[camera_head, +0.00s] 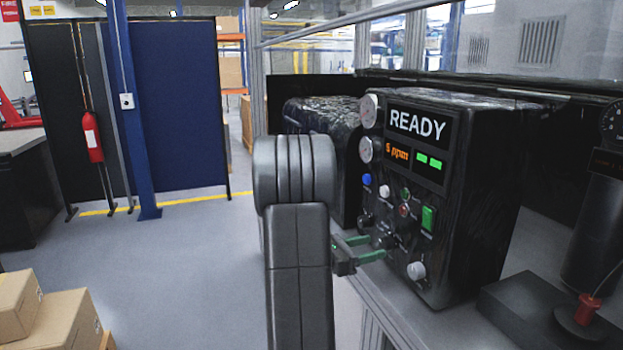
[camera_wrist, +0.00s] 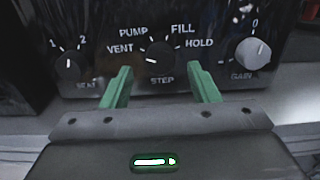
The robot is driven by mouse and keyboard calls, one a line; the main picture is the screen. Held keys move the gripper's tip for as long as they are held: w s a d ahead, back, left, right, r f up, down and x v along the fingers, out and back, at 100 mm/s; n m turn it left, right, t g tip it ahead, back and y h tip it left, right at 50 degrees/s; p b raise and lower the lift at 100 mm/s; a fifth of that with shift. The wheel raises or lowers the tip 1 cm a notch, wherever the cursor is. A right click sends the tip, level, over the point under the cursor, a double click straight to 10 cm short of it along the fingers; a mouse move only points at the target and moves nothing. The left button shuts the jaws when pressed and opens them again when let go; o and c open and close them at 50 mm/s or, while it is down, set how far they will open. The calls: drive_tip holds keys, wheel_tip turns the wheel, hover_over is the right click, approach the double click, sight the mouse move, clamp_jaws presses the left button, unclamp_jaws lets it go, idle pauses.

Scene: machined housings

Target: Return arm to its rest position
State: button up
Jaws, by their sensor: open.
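My gripper (camera_head: 366,247) is in front of the lower part of a black machine (camera_head: 478,195). Its two green fingers are spread apart with nothing between them. In the wrist view the open fingers (camera_wrist: 162,84) reach toward the STEP knob (camera_wrist: 160,54), one to each side below it. Whether they touch the panel cannot be told. The STEP knob has the labels VENT, PUMP, FILL and HOLD around it. My arm stands upright in the middle of the head view and hides part of the bench and a second black unit (camera_head: 345,130).
The machine's screen (camera_head: 417,126) reads READY. A GAIN knob (camera_wrist: 252,54) and a smaller left knob (camera_wrist: 68,65) flank the STEP knob. A black stand with a red part (camera_head: 588,308) is at the right. Cardboard boxes (camera_head: 60,318) lie lower left. The floor at left is open.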

sight(382, 246)
drive_tip(key=b+v, duration=0.1)
drive_tip(key=v, duration=1)
drive_tip(key=p+x, duration=0.1)
drive_tip(key=x, duration=1.2)
drive_tip(key=shift+d+p, duration=0.25)
drive_tip(key=shift+p, duration=0.15)
drive_tip(key=shift+w+d+f+b, duration=0.15)
drive_tip(key=shift+w+d+b, duration=0.05)
drive_tip(key=shift+d+b, duration=0.15)
drive_tip(key=m+b, duration=0.1)
drive_tip(key=m, duration=0.2)
drive_tip(key=shift+a+b, duration=0.2)
drive_tip(key=shift+b, duration=0.2)
drive_tip(key=m+b, duration=0.1)
drive_tip(key=m, duration=0.4)
drive_tip(key=shift+m+b, duration=0.4)
drive_tip(key=m, duration=0.4)
drive_tip(key=m+p, duration=0.1)
drive_tip(key=m, duration=0.3)
drive_tip(key=shift+s, duration=0.15)
